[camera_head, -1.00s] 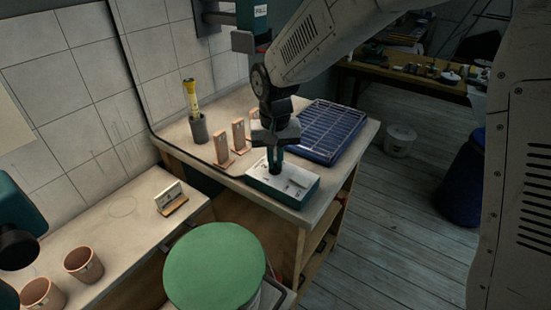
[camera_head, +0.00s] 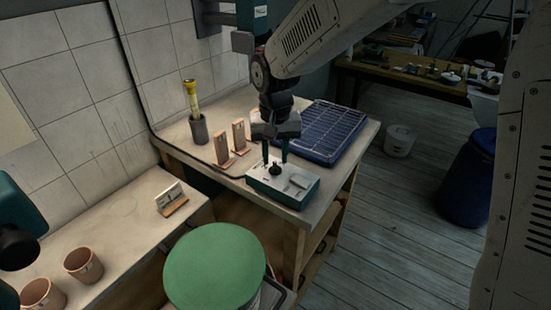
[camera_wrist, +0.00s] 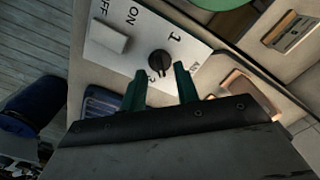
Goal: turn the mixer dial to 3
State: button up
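The white-topped, green-sided mixer control box (camera_head: 262,180) sits at the front edge of the far bench. Its black dial (camera_head: 275,169) stands on the top face and also shows in the wrist view (camera_wrist: 160,63). A "1" is printed beside the dial there, and another numeral by it is partly hidden near my fingertips. I cannot read the dial's pointer surely. A pale ON/OFF switch (camera_wrist: 109,37) sits beside the dial. My gripper (camera_head: 275,158) is over the box with its green fingers apart and empty; they also show in the wrist view (camera_wrist: 158,78), clear of the dial.
A blue tray with a wire rack (camera_head: 330,131) lies right behind the box. Terracotta-coloured upright pieces (camera_head: 222,147) and a grey holder with a yellow tool (camera_head: 198,129) stand to its left. A green-lidded bin (camera_head: 215,266) stands in front. Clay cups (camera_head: 82,264) are on the near bench.

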aim_at(276, 165)
notch_tip(276, 165, up, 6)
dwell(0.5)
jog(key=shift+s+f+n, duration=0.1)
jog(key=shift+s+n, duration=0.1)
jog(key=shift+n, duration=0.1)
jog(key=s+d+r, duration=0.3)
jog(key=s+d, duration=0.8)
jog(key=s, duration=0.2)
jog(key=s+d+r+m+t, duration=0.1)
jog(key=s+d+r, duration=0.2)
jog(key=s+d, duration=0.9)
jog(key=shift+s, duration=1.2)
